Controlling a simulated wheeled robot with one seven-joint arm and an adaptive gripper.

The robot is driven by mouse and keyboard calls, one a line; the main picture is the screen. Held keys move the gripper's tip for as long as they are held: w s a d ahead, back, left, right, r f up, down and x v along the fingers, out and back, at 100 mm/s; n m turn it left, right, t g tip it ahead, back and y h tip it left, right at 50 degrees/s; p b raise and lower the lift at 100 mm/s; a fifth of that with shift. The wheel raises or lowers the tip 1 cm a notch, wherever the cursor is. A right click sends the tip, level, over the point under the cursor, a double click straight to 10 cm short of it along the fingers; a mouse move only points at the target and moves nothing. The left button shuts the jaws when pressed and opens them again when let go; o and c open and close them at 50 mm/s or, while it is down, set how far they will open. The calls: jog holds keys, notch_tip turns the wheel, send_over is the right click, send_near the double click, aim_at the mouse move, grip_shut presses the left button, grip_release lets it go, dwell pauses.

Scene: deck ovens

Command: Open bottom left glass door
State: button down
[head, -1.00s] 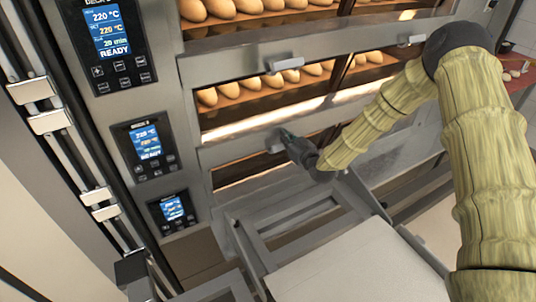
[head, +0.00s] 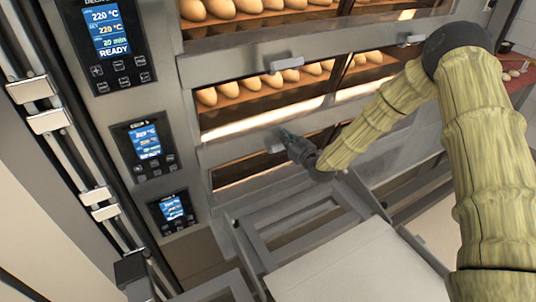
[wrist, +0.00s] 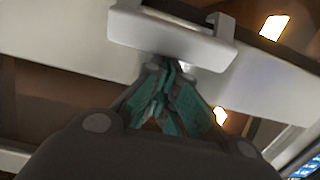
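The bottom left glass door (head: 240,168) is on the lowest oven deck, a narrow dark pane with a warm glow, and looks closed. Its pale handle (head: 275,147) is partly hidden by my gripper (head: 287,137). In the wrist view, the handle (wrist: 170,36) is a wide light bar across the top. There my gripper (wrist: 165,66) has its teal-padded fingers drawn together, with the tips at the bar's lower edge. They appear to touch the bar or tuck behind it; I cannot tell which. I see nothing clasped between the pads.
Two decks with loaves lie above, with handles (head: 285,64) jutting out. Control panels (head: 145,147) line the left side. A grey metal frame (head: 300,225) and a pale flat surface (head: 355,268) stand in front below the door. A reddish surface (head: 520,80) is at right.

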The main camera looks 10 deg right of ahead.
jog(key=shift+s+f+b, duration=0.1)
jog(key=shift+f+b, duration=1.3)
jog(key=shift+f, duration=0.75)
jog(key=r+p+v, duration=0.1)
jog(key=v, duration=0.6)
jog(key=shift+p, duration=0.35)
jog(key=shift+r, duration=0.1)
